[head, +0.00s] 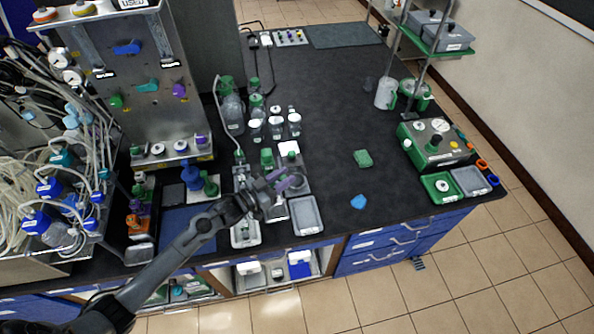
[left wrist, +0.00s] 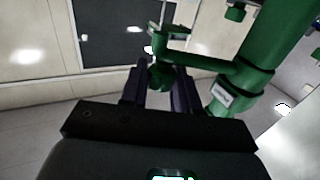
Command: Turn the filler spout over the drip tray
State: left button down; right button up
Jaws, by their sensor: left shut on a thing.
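My left gripper (head: 284,184) reaches in from the lower left and is over the filling station at the bench's front edge. In the left wrist view its dark fingers (left wrist: 160,86) are shut on the green filler spout (left wrist: 195,56), near the small green end piece. The spout joins a thick green post (left wrist: 252,62) on the right of that view. In the head view the gripper hides most of the spout. A grey tray (head: 305,217), likely the drip tray, lies just in front of the gripper. My right gripper is not in view.
A second, pale tray (head: 245,234) lies left of the grey one. Several white-capped bottles (head: 275,128) stand behind the gripper. A green sponge (head: 363,158) and a blue item (head: 358,202) lie to the right. The middle of the black bench (head: 325,110) is clear.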

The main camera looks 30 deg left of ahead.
pick_arm(q)
jog(key=m+g+h, duration=0.1)
jog(key=s+a+m+g+h+b, duration=0.1)
jog(key=h, duration=0.1)
jog(key=shift+s+m+h, duration=0.3)
jog(key=shift+s+a+m+g+h+b, duration=0.35)
jog(key=shift+m+g+h+b, duration=0.2)
jog(key=shift+m+g+h, duration=0.25)
jog(key=shift+s+a+m+g+h+b, duration=0.2)
jog(key=shift+s+m+g+h+b, duration=0.3)
jog(key=shift+h, duration=0.4)
jog(key=shift+r, duration=0.1)
jog(key=c, duration=0.9)
grip_release()
jog(key=shift+w, duration=0.1)
jog(key=shift+c, duration=0.2)
jog(key=v, duration=1.1)
